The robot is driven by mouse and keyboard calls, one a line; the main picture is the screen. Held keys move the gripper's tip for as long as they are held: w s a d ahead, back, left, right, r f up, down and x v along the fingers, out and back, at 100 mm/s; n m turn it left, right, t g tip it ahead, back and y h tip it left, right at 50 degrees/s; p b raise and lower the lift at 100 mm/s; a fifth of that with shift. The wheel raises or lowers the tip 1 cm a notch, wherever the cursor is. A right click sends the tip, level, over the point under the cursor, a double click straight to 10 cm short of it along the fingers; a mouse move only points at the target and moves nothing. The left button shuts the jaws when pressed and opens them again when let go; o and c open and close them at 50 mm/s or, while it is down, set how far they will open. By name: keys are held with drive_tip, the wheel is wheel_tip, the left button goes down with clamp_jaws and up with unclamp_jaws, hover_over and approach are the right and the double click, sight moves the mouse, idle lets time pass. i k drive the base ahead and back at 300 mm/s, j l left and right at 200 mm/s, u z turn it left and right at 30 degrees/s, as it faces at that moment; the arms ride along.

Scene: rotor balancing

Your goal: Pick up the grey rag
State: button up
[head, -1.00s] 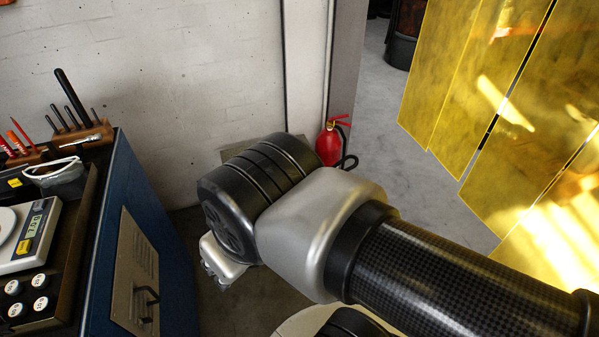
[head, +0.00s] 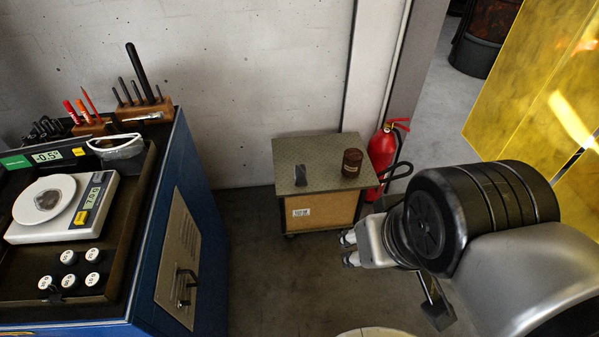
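A small dark grey item (head: 301,175), which looks like the grey rag, lies on top of the low cabinet (head: 318,150) by the wall. It is small in the picture, and I cannot make out its folds. My gripper (head: 349,249) is to the right of the cabinet's front and nearer to me, pointing left. Its two fingertips show apart with a gap between them, and I see nothing held. It is clear of the grey item.
A brown jar (head: 352,162) stands right of the grey item. A red fire extinguisher (head: 382,150) is beside the cabinet. At left, a blue bench (head: 205,230) carries a scale (head: 92,205), weights and tools. Yellow translucent panels (head: 530,85) hang at right. The floor between is clear.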

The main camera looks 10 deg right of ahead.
sight(301, 171)
drive_tip(key=u, duration=1.2)
drive_tip(key=z, duration=1.2)
drive_tip(key=i+u, duration=0.15)
drive_tip(key=i, duration=0.4)
drive_tip(key=i+l+u, duration=0.2)
drive_tip(key=i, duration=0.35)
drive_tip(key=i+l+u, duration=0.15)
drive_tip(key=i, duration=0.4)
